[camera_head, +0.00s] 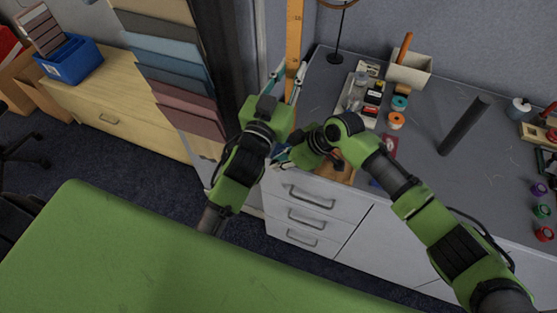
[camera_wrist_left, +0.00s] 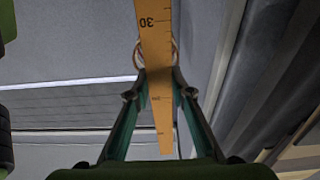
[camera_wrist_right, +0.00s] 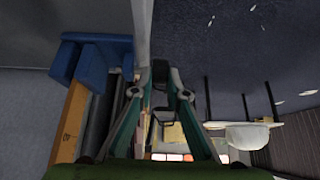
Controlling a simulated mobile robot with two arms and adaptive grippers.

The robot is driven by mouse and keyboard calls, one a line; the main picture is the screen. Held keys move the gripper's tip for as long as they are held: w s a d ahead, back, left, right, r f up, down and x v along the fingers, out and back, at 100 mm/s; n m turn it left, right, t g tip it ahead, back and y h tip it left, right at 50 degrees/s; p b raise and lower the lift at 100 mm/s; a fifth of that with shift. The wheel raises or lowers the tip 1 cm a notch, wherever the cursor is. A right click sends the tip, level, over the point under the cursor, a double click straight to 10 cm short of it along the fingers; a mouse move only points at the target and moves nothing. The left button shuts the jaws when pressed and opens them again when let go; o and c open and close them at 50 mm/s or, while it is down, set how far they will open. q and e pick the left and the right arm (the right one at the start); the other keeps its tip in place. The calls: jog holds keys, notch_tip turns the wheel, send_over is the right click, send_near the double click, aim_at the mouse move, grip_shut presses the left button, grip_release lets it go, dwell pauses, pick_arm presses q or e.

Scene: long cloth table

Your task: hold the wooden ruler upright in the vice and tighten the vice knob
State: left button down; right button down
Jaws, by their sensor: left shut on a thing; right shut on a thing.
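My right gripper (camera_head: 278,158) is low beside the table's front edge, below the left one. In the right wrist view its fingers are shut on a small dark part (camera_wrist_right: 160,74), seemingly the vice knob. A blue body (camera_wrist_right: 92,58), likely the vice, is close by; my right arm hides most of it in the head view.
A grey-topped table (camera_head: 430,185) with white drawers (camera_head: 310,212) lies to the right. A green surface (camera_head: 120,250) fills the front left.

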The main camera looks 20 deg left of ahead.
jog(key=shift+d+f+y, duration=0.15)
jog(key=shift+d+y, duration=0.1)
jog(key=shift+y, duration=0.85)
jog(key=shift+d+f+y, duration=0.15)
jog(key=shift+d+y, duration=0.05)
jog(key=shift+y, duration=0.9)
jog(key=c, duration=2.2)
grip_release()
jog(key=shift+c, duration=0.2)
jog(key=shift+d, duration=0.1)
jog(key=v, duration=1.1)
jog(key=shift+d+r, duration=0.2)
jog(key=shift+d, duration=0.2)
pick_arm(q)
jog(key=c, duration=1.7)
grip_release()
